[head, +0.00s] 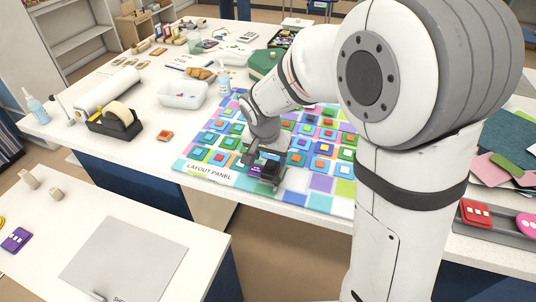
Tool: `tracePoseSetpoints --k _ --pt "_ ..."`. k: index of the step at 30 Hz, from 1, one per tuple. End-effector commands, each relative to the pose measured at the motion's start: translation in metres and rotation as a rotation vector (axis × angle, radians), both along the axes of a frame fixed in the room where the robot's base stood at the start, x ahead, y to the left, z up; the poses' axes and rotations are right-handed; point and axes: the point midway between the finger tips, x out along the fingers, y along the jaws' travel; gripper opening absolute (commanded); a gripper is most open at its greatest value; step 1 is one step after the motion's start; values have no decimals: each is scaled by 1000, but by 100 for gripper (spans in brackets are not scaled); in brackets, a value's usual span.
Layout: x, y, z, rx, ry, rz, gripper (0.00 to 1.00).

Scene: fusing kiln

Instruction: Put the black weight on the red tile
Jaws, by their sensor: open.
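My gripper (261,162) is open, low over the front edge of the layout panel (198,170). A small dark block (270,174) beside and below its fingers appears to be the black weight; the fingers partly cover it, and I cannot tell whether they touch it. A purple piece (256,171) lies just left of it. Several small red tiles show among the coloured squares on the panel, one of them a red square (219,157) left of my gripper. I cannot tell which red tile is meant.
A tape dispenser (115,122), an orange-red piece (165,135) and a clear bin (183,95) stand left of the panel. A grey tray (500,232) with a red piece (475,212) is at right. A grey sheet (124,262) lies on the front table.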

Motion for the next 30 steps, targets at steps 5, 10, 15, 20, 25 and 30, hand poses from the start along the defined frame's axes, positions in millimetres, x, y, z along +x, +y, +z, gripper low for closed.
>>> tracePoseSetpoints --k 5,10,15,20,25,30 --pt "0 0 1 0 0 -1 58" --pt "0 -1 13 -1 0 -1 58" --pt "-7 3 42 2 -6 -1 58" --pt "-17 6 79 2 -6 0 58" --pt "-24 9 108 1 -4 -1 58" --pt "-29 10 124 1 0 -2 58"
